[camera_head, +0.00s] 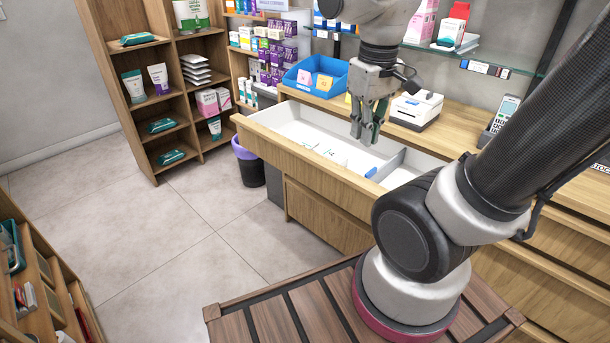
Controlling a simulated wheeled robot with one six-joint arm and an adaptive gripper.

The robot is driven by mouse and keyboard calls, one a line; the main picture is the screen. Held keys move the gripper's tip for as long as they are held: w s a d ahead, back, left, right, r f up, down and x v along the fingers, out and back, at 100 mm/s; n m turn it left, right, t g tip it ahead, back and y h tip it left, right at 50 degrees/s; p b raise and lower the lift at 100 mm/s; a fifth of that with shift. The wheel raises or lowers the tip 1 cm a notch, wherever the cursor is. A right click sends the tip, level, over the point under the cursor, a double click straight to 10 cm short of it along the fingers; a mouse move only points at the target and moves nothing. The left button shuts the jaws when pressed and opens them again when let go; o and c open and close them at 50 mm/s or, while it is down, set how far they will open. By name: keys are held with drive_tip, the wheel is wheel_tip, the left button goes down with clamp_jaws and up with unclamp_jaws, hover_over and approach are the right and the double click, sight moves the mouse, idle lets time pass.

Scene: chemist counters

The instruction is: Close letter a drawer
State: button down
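A wide wooden drawer (315,176) in the counter is pulled well out. Its white inside (310,122) shows, with a grey divider and a few small white and blue items lying in it. No letter can be read on its front from here. My gripper (364,138) hangs pointing down over the open drawer, towards its middle. Its fingertips look a little apart with nothing between them. I cannot tell how far above the drawer floor they are.
A blue bin (316,76) and a white label printer (416,110) stand on the counter behind the drawer. A card terminal (500,118) is at right. A purple-lined waste bin (249,162) stands left of the counter. Open floor (170,235) lies at left, beside wooden shelves (145,90).

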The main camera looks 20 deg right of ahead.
sight(303, 175)
drive_tip(key=w+a+f+n+h, duration=0.2)
drive_tip(key=w+a+f+n, duration=0.3)
drive_tip(key=w+f+n, duration=0.6)
drive_tip(key=w+a+f+n+h, duration=0.2)
drive_tip(key=w+a+f+n, duration=0.2)
drive_tip(key=w+f+n, duration=0.7)
drive_tip(key=shift+m+t, duration=0.3)
drive_tip(key=shift+m, duration=0.4)
drive_tip(key=shift+w+d+f, duration=0.65)
drive_tip(key=shift+d+f, duration=0.5)
drive_tip(key=shift+f, duration=0.05)
drive_tip(key=shift+w+d+f, duration=0.7)
drive_tip(key=shift+d+f, duration=0.45)
drive_tip(key=shift+w+d+f, duration=0.65)
drive_tip(key=shift+d+f, duration=0.5)
drive_tip(key=shift+f, duration=0.05)
